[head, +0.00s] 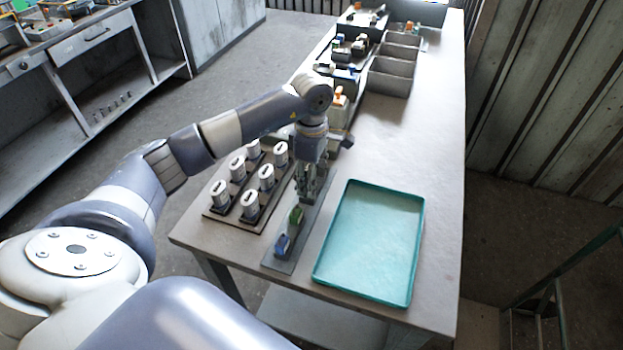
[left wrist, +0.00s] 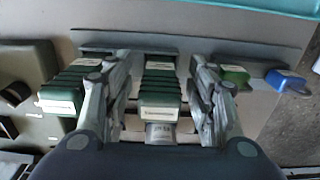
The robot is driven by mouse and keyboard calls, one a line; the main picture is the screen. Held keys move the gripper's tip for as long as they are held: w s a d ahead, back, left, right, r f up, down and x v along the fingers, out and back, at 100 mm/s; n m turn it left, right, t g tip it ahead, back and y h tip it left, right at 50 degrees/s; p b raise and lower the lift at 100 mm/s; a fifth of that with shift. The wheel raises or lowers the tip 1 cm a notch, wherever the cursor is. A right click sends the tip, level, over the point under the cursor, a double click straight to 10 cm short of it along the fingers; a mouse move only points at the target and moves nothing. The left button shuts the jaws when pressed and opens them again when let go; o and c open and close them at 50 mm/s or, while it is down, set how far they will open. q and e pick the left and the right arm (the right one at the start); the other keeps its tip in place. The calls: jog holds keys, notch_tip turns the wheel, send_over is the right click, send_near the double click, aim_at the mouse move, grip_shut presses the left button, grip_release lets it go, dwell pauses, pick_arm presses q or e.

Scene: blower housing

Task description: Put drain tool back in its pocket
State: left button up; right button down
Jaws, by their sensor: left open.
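My left gripper (head: 307,192) points down over a dark grey strip (head: 281,266) on the table. In the left wrist view, its open fingers (left wrist: 161,105) stand on either side of a dark green ribbed handle (left wrist: 160,88) with a white label. A similar green ribbed handle (left wrist: 66,92) is beyond the left finger. A brighter green piece (left wrist: 234,75) and a blue piece (left wrist: 289,82) are right of the right finger. The labels are too small to read, so I cannot tell which piece is the drain tool. Its pocket cannot be made out. My right gripper is not in view.
An empty teal tray (head: 372,240) lies right of the strip. A board with several white-topped cylinders (head: 250,204) is to its left. Grey bins (head: 390,75) and small parts stand farther back. The table's right side (head: 435,140) is clear.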

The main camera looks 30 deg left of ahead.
pick_arm(q)
notch_tip(320, 180, up, 11)
jog(key=shift+r, duration=0.1)
jog(key=shift+s, duration=0.1)
dwell(0.6)
